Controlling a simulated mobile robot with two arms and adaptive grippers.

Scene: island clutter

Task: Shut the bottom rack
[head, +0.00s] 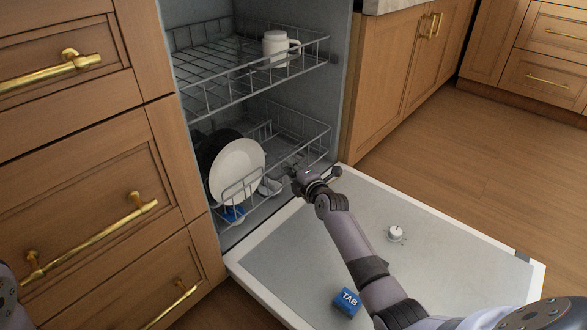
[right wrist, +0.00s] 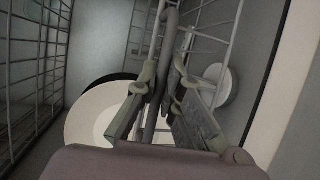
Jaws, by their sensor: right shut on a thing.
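The bottom rack (head: 303,115) is a grey wire basket inside the open dishwasher, at its lower level. A white plate (head: 238,168) and a dark plate (head: 208,150) stand on edge in its left part. My right gripper (head: 299,175) is at the rack's front right part. In the right wrist view, its fingers (right wrist: 168,72) are closed around a wire of the rack, with the white plate (right wrist: 88,122) behind to the left. The exact contact is partly hidden by the fingers. My left gripper is out of view.
The dishwasher door (head: 450,235) lies folded down under my right arm. A blue tablet box (head: 347,301) and a small round white knob-like piece (head: 395,233) are on it. The upper rack (head: 215,65) holds a white mug (head: 275,48). Wooden drawers stand close on the left.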

